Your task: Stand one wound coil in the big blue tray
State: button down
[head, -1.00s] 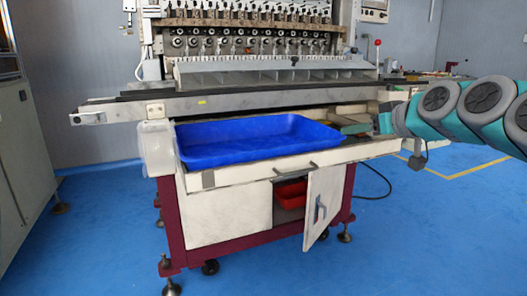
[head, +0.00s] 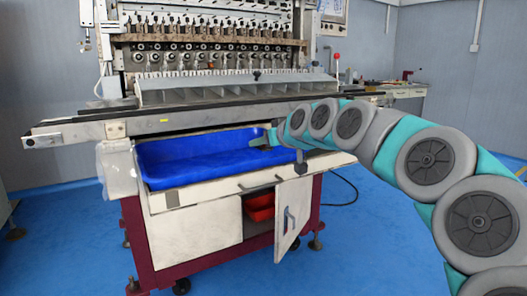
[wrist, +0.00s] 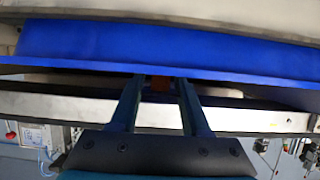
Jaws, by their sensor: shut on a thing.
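The big blue tray (head: 185,155) sits on the pull-out shelf of the winding machine, below its long rail. It looks empty where I can see it. My gripper (head: 262,141) is at the tray's right end, partly hidden by my arm. The blue tray (wrist: 160,45) spans the view beyond the fingertips. I cannot tell whether the coil touches it.
The machine's long rail (head: 90,128) runs above and behind the tray. A clear plastic bin (head: 118,168) hangs at the tray's left. Below, a cabinet door (head: 292,218) stands open by a red bin (head: 261,208). The blue floor in front is clear.

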jog(key=shift+f, duration=1.25)
jog(key=shift+f, duration=0.1)
jog(key=shift+f+b, duration=0.3)
jog(key=shift+f, duration=0.05)
jog(key=shift+f, duration=0.15)
jog(key=shift+c, duration=1.8)
grip_release()
jog(key=shift+f, duration=0.1)
